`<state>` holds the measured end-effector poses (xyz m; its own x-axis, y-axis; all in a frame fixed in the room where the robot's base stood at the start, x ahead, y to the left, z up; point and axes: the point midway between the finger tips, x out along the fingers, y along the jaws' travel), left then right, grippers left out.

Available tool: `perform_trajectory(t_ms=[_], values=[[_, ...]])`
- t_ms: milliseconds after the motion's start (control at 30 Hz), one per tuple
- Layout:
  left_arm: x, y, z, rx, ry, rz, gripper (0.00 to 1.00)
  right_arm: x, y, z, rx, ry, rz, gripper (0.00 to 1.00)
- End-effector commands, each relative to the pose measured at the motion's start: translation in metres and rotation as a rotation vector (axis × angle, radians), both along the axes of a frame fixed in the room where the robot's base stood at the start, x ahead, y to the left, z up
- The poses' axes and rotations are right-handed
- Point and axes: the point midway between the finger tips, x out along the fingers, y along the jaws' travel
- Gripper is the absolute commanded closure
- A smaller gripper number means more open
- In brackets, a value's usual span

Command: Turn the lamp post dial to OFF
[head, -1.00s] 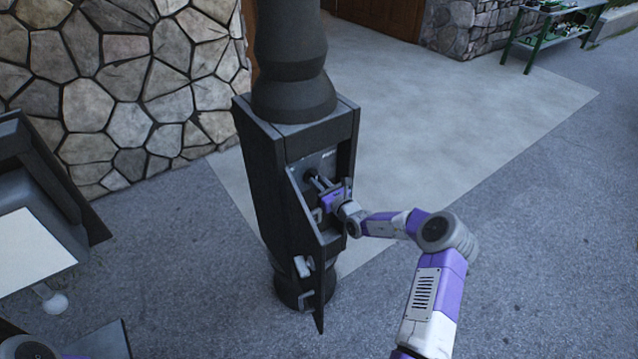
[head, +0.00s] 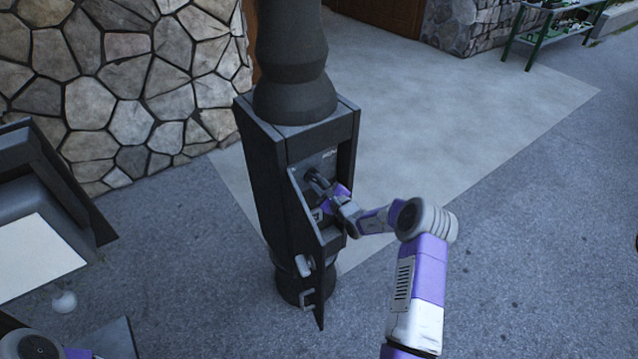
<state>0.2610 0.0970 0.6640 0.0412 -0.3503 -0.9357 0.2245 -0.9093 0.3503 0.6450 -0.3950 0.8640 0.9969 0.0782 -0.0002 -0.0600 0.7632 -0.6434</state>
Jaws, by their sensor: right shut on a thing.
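The black lamp post (head: 264,190) stands upright near the middle, with a box-shaped base. The door (head: 309,245) of its box hangs open towards me, with a latch handle low on it. Inside is a grey panel (head: 322,162) with small light lettering at its upper right. The dark round dial (head: 309,174) is on this panel, largely hidden by my gripper. My right gripper (head: 315,179) reaches in from the right and is shut on the dial. Which mark the dial points to is too small to tell. My left gripper is out of view.
A stone wall (head: 120,85) stands behind on the left. A dark box-like thing with a white panel (head: 35,258) is at the left. A green shelf (head: 545,35) is far at the top right. The pavement (head: 520,220) on the right is clear.

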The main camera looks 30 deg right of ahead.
Motion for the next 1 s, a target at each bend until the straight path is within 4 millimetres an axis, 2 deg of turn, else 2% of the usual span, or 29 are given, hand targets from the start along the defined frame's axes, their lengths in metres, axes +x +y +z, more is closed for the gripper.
perform_trajectory(t_ms=[333, 900, 933, 1000], values=[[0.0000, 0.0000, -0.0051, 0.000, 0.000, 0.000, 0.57, 0.0000, 0.0009, -0.0006, -0.157, -0.013, 0.001, 1.00], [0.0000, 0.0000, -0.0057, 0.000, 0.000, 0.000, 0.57, -0.0002, 0.0004, -0.0007, -0.192, -0.015, 0.000, 1.00], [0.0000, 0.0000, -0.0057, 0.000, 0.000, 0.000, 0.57, -0.0002, 0.0004, -0.0007, -0.192, -0.015, 0.000, 0.79], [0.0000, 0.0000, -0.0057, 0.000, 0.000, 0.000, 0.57, -0.0002, 0.0004, -0.0007, -0.191, -0.015, 0.000, 0.68]])
